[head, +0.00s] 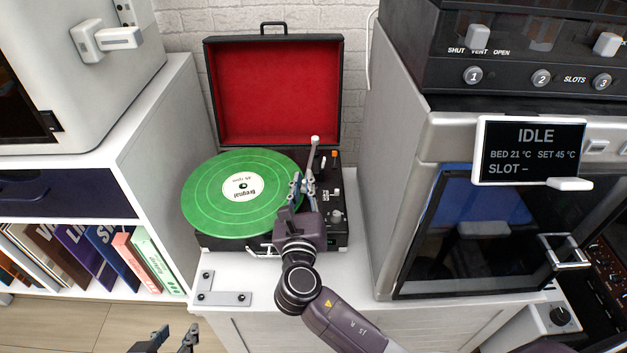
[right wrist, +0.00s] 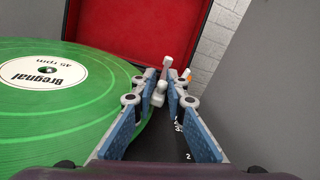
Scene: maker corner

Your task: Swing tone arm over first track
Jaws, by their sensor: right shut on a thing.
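A green record (head: 215,205) with a white label lies on the open suitcase record player (head: 340,228). It also shows in the right wrist view (right wrist: 90,112). The pale tone arm (head: 314,150) stands at the record's right side. My right gripper (head: 303,184) is shut on the tone arm, whose pale parts (right wrist: 159,90) show between the fingertips (right wrist: 163,88) by the record's right edge. I cannot tell whether the tone arm's head is above the grooves; the fingers partly hide it. My left gripper (head: 175,338) is open and empty at the bottom edge of the head view.
The red-lined lid (head: 275,90) stands open behind the record. Knobs and a slider (head: 336,205) are close to the right gripper. A grey cabinet and a machine with an IDLE screen (head: 530,150) stand right; shelves of record sleeves (head: 95,255) stand left.

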